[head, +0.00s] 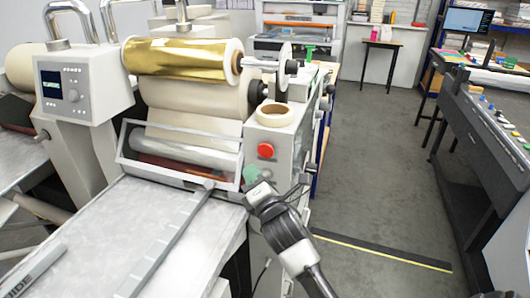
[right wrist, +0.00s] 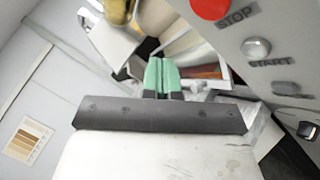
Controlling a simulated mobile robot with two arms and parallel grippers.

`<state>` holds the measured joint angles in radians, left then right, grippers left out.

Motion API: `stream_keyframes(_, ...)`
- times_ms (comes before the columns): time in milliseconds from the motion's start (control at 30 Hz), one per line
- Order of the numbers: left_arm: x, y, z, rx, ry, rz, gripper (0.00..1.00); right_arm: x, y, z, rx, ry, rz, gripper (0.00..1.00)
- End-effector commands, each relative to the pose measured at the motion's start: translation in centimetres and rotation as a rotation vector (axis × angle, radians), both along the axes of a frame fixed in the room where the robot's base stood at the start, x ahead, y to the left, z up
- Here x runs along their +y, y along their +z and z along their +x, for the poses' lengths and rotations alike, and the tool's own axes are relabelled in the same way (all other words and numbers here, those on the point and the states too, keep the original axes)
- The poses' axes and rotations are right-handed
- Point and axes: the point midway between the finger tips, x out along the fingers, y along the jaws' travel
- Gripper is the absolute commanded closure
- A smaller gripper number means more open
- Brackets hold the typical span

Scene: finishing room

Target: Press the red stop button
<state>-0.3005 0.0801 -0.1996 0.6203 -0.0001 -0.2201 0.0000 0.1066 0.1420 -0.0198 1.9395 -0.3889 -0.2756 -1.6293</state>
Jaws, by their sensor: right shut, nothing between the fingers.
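The red stop button (head: 266,151) is a round red disc on the light grey side panel of the laminating machine (head: 285,134). In the right wrist view, the red button (right wrist: 211,8) is cut by the top edge, with the word STOP beside it. My right gripper (head: 250,174) is just below and left of the button in the head view. Its green fingers are together and empty, apart from the button. In the right wrist view, the fingertips (right wrist: 161,74) lie left of and below the button. My left gripper is not in view.
A silver button (right wrist: 256,48) marked START sits below the stop button. A tape roll (head: 275,115) lies on top of the panel. A gold foil roll (head: 182,59) and a framed guard (head: 180,155) are to the left. Open floor (head: 385,190) lies right.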

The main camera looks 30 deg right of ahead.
Motion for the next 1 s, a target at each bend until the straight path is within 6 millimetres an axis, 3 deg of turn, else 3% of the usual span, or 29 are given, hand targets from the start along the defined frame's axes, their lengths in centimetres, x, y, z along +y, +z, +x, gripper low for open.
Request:
stream_keyframes(400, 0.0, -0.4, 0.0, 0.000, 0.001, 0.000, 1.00, -3.7, 0.0, 3.3, 0.000, 0.000, -0.002, 1.00)
stream_keyframes(1000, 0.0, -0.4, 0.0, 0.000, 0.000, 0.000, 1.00, -4.1, 0.0, 3.7, 0.001, -0.001, 0.000, 1.00)
